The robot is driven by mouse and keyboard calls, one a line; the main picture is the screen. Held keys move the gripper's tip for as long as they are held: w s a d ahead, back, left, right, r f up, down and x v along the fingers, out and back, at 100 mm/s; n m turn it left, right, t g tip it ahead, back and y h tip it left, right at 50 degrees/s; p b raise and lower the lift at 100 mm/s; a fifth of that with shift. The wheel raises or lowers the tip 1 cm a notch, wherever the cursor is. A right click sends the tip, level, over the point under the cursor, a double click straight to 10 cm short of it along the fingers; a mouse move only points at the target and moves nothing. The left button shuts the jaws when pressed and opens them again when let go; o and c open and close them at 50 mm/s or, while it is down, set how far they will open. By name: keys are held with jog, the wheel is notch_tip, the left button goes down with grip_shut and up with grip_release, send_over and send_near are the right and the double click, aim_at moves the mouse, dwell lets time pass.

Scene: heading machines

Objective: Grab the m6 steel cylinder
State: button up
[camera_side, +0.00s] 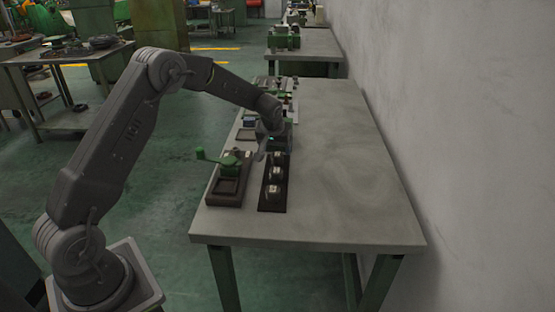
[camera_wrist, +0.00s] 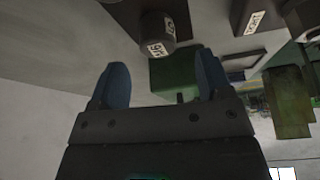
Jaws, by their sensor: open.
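Several short steel cylinders stand in a row on a dark narrow tray (camera_side: 272,207) on the table; their labels are too small to read in the side view. The nearest cylinder (camera_side: 273,191) is at the tray's front. In the wrist view a dark grey cylinder (camera_wrist: 154,30) with white labels shows upside down; its label seems to read M6. It lies beyond the fingertips, between them in the picture and apart from them. My gripper (camera_wrist: 163,80) is open and empty, with two blue-grey fingers. In the side view it hangs over the tray's far end, partly hidden by my wrist.
A green fixture (camera_side: 229,160) with a handle stands on a dark base left of the tray. More devices crowd the table's far left. A green block (camera_wrist: 174,72) shows behind the fingers. The table's right side (camera_side: 340,160) is clear, with a wall beyond.

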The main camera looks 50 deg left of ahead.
aim_at(278, 154)
jog(key=x, duration=0.3)
jog(key=shift+d+f, duration=0.1)
jog(key=shift+f, duration=0.25)
jog(key=c, duration=1.2)
jog(key=shift+r, duration=0.1)
